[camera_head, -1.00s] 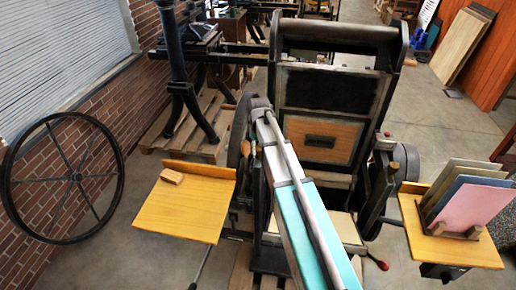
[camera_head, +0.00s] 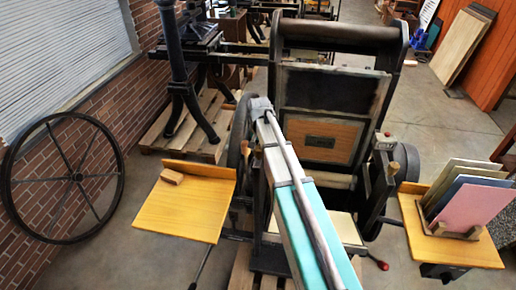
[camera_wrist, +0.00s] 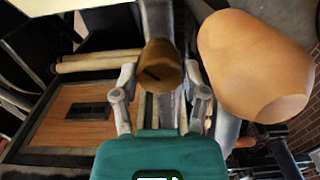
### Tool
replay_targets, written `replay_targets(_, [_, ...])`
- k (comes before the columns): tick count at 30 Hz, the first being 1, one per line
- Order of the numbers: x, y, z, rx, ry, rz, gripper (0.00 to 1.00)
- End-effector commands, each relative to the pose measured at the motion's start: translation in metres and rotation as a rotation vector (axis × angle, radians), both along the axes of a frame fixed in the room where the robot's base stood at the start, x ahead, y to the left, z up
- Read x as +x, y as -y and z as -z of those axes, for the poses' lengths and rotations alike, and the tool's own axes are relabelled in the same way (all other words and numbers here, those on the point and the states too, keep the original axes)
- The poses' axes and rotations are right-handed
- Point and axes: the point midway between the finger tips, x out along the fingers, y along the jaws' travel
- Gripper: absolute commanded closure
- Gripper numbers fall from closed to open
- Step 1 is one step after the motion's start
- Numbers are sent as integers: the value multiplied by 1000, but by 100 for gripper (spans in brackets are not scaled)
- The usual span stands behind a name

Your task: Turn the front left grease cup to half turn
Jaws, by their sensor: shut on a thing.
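In the wrist view, a small brown brass-coloured cap with a dark slot on its face, which looks like the front left grease cup (camera_wrist: 163,60), sits in front of a grey metal post. My gripper (camera_wrist: 160,82) has one grey finger on each side of the cap and is shut on it. The exact contact is hard to see. In the head view my own arm hides this cup and the gripper. The hand press (camera_head: 333,95) stands in front of me, with its wooden panel facing me.
A large tan wooden handle (camera_wrist: 255,65) is close to the gripper's right in the wrist view. A yellow side table (camera_head: 180,212) with a small wooden block (camera_head: 172,176) is at left. A yellow shelf (camera_head: 455,250) with upright boards is at right.

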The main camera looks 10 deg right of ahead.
Motion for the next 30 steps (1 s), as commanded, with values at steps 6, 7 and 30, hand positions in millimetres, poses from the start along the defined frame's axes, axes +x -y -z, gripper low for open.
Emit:
replay_targets(6, [1, 0, 0, 1, 3, 206, 91])
replay_targets(7, [1, 0, 0, 1, 3, 235, 91])
replay_targets(30, [1, 0, 0, 3, 1, 738, 91])
